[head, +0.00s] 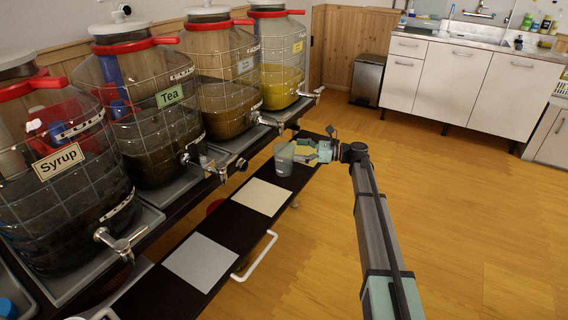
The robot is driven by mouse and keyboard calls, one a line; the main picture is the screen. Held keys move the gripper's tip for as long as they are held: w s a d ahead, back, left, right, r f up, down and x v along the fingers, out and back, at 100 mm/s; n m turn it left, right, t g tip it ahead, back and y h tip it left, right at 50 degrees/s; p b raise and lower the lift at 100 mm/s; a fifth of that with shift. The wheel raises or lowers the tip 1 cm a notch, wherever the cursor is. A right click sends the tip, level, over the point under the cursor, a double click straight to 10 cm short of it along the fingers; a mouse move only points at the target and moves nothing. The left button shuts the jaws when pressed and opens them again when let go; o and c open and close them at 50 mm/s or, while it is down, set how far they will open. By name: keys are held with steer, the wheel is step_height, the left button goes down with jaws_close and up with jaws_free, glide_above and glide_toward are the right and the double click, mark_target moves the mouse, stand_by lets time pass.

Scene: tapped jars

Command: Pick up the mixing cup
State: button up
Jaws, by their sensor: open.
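The mixing cup (284,160) is a grey, translucent tumbler. It stands upright on the far part of the dark lower shelf (228,228), below the last jar. My gripper (299,151) reaches in from the right at the cup's height, with its fingers pointing left at the cup. The jaws are open. The fingertips are close to the cup's right side; I cannot tell whether they touch it or reach around it.
Large tapped jars stand in a row at left: Syrup (62,190), Tea (150,110), a brown one (222,75) and a yellow one (282,60). Their taps jut over the shelf. A beige mat (262,197) and a grey mat (201,262) lie nearer. Floor at right is clear.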

mark_target(284, 150)
steer(key=a, duration=0.1)
steer(key=a+b, duration=0.1)
steer(key=a, duration=0.2)
steer(key=shift+s+a+f, duration=0.15)
steer(key=shift+a+f, duration=0.1)
steer(key=shift+a, duration=0.35)
steer(key=shift+r, duration=0.1)
steer(key=c, duration=1.2)
steer(key=shift+c, duration=0.2)
